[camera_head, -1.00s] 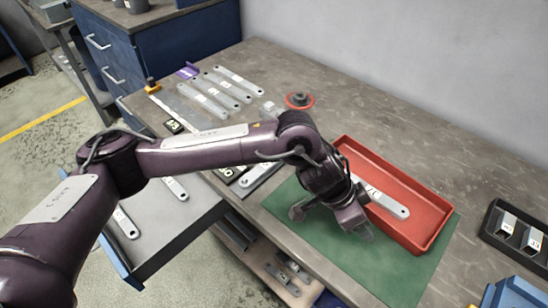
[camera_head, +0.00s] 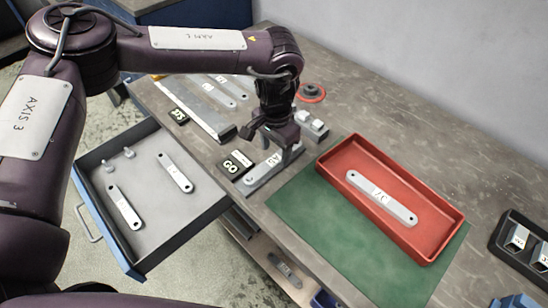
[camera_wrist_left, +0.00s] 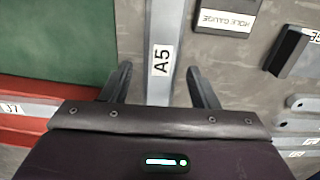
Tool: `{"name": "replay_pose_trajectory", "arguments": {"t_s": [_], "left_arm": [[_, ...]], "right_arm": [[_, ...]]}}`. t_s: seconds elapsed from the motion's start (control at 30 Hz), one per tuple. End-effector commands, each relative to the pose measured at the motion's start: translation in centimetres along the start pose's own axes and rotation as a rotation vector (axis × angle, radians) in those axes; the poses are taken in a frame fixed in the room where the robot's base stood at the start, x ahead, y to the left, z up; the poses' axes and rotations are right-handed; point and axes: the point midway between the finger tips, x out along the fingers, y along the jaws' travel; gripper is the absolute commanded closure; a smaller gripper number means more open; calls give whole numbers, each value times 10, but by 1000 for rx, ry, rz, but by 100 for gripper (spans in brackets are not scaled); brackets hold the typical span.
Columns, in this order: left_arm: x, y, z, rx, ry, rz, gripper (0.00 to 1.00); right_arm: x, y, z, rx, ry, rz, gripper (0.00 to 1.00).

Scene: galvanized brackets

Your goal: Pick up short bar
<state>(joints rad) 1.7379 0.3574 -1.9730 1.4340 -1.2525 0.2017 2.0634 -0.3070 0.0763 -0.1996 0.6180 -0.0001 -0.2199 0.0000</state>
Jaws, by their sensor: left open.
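My left gripper (camera_head: 272,144) is open and empty above a grey metal piece labelled A5 (camera_head: 260,172), near the table's front edge. In the left wrist view the A5 piece (camera_wrist_left: 160,35) runs between the two open fingertips (camera_wrist_left: 159,68). I cannot tell whether the fingers touch it. A flat grey bar with a hole at each end (camera_head: 382,197) lies in the red tray (camera_head: 440,240). Two shorter-looking bars, one at the left (camera_head: 125,207) and one at the right (camera_head: 175,172), lie in the open drawer. Which one is the short bar is not clear. My right gripper is out of view.
The open drawer (camera_head: 150,235) juts out at the front left. A GO block (camera_head: 232,165) stands close beside the A5 piece. A green mat (camera_head: 330,240) lies by the tray. More bars (camera_head: 228,92) lie at the back, partly behind my arm. A black holder (camera_head: 510,240) stands at right.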

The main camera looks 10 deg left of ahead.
Motion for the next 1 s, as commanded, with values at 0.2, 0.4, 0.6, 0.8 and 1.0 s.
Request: {"name": "replay_pose_trajectory", "arguments": {"t_s": [0.2,0.4,0.6,0.8,1.0], "left_arm": [[24,-1,0,0,0,0,45],[27,-1,0,0,1,-1,45],[27,-1,0,0,1,0,65],[27,-1,0,0,1,0,91],[26,-1,0,0,2,0,100]], "right_arm": [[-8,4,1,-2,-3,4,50],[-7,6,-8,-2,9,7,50],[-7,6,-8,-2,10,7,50],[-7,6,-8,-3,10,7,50],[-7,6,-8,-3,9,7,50]]}}
